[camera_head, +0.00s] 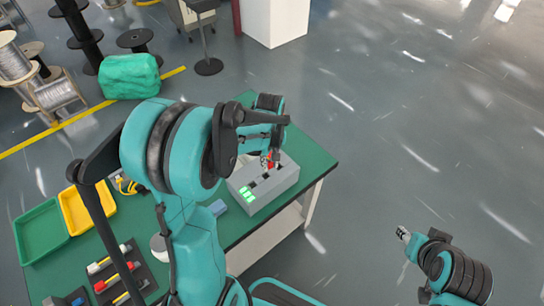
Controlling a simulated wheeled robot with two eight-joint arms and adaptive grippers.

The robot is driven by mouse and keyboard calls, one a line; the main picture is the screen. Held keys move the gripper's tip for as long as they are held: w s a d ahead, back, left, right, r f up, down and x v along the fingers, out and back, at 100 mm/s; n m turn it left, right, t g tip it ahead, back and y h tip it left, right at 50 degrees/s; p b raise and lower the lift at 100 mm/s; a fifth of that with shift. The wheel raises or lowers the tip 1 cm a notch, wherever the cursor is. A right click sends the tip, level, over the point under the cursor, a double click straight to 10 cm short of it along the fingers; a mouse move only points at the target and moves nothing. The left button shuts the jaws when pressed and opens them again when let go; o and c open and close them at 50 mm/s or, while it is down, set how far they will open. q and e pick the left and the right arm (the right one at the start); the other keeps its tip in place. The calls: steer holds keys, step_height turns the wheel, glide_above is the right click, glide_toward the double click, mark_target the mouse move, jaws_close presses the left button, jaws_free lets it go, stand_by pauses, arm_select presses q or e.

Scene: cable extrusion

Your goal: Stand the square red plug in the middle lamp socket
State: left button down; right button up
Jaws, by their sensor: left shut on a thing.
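The grey socket box (284,184) stands on the green table, with dark sockets in its top and green lit lamps at its near left end. My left gripper (275,153) is over the far part of the box, pointing down. It is shut on the red plug (269,163), which shows only as a small red patch between the fingers and the box top. Whether the plug touches a socket, and which one, I cannot tell. My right gripper (403,234) is at lower right, away from the table and over the floor; its fingers are too small to read.
A yellow tray (70,211) and a green tray (37,255) lie at the table's left. A dark rack (124,284) with coloured plugs is nearer. A small blue block (218,207) lies left of the box. My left arm covers much of the table.

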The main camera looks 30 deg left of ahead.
arm_select(q)
steer(key=shift+a+r+n, duration=0.1)
steer(key=shift+a+n, duration=0.35)
steer(key=shift+n, duration=0.45)
steer(key=shift+a+n, duration=0.35)
steer(key=shift+n, duration=0.35)
steer(key=b, duration=0.3)
glide_above(267, 178)
steer(key=shift+a+f, duration=0.2)
steer(key=shift+f, duration=2.15)
arm_select(e)
steer(key=shift+s+d+f, duration=0.1)
steer(key=shift+d+f, duration=0.05)
steer(key=shift+f, duration=0.5)
steer(key=shift+s+d+f, duration=0.1)
steer(key=shift+d+f, duration=0.05)
steer(key=shift+f, duration=0.45)
arm_select(q)
steer(key=shift+s+d, duration=0.1)
steer(key=shift+d, duration=0.15)
steer(key=shift+f+b, duration=0.8)
steer(key=shift+f, duration=0.1)
arm_select(e)
steer(key=shift+f, duration=0.85)
